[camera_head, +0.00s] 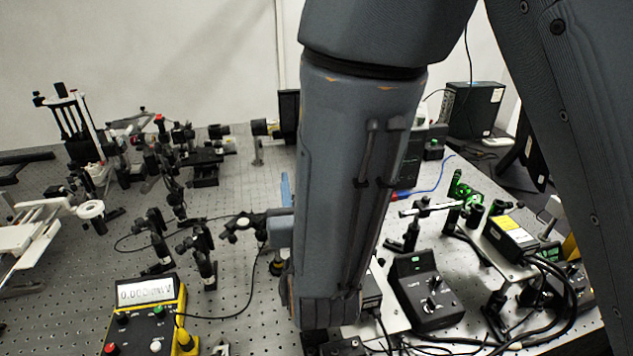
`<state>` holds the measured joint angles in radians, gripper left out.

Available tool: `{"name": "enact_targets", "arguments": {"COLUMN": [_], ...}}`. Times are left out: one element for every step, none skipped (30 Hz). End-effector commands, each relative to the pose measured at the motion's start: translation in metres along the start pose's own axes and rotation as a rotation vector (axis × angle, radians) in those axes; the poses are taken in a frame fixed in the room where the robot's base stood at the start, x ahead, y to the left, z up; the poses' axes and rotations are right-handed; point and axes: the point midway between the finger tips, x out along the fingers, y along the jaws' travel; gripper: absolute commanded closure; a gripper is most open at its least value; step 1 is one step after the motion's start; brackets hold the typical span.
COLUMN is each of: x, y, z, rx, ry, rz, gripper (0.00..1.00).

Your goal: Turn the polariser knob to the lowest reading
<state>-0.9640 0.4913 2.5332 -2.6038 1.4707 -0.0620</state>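My arm fills the middle of the head view and hides much of the bench behind it. My gripper (246,222) seems to be the dark part jutting left from behind the arm, at the height of the post-mounted optics. It is small and partly covered, so I cannot tell whether its fingers are open or shut, or touch anything. I cannot make out the polariser knob for certain; it may be among the small black mounts beside the gripper. The yellow meter (146,311) stands at the lower left. Its lit display seems to begin with 0.00; the last characters are unclear.
Black post mounts (205,262) stand left of the gripper, with a cable looping near them. A black control box (425,290) and a yellow-labelled box (510,238) with cables are at the right. Crowded optics (205,160) stand at the back left.

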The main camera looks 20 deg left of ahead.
Motion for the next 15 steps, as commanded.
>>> {"name": "enact_targets", "arguments": {"x": [-0.003, -0.004, -0.005, -0.006, -0.008, -0.009, -0.01, -0.011, -0.013, -0.016, -0.023, -0.03, -0.035, -0.041, -0.044], "y": [0.0, 0.0, 0.0, 0.0, 0.0, 0.0, 0.0, 0.0, 0.0, 0.0, 0.0, 0.0, 0.0, 0.0, 0.0], "z": [0.003, 0.003, 0.003, 0.002, 0.003, 0.003, 0.002, 0.003, 0.003, 0.002, 0.002, 0.001, 0.002, 0.002, 0.002], "rx": [-0.002, -0.002, -0.002, -0.002, -0.001, 0.0, 0.0, 0.0, 0.0, 0.001, 0.0, -0.001, -0.001, -0.001, -0.001], "ry": [0.003, 0.003, 0.003, 0.004, 0.003, 0.004, 0.004, 0.004, 0.004, 0.005, 0.006, 0.006, 0.005, 0.005, 0.004], "rz": [0.0, 0.001, 0.001, 0.001, 0.002, 0.002, 0.003, 0.003, 0.004, 0.005, 0.007, 0.007, 0.007, 0.007, 0.006], "gripper": [0.67, 0.67, 0.67, 0.67, 0.67, 0.67, 0.67, 0.67, 0.67, 0.67, 0.67, 0.67, 0.67, 0.67, 0.67]}}
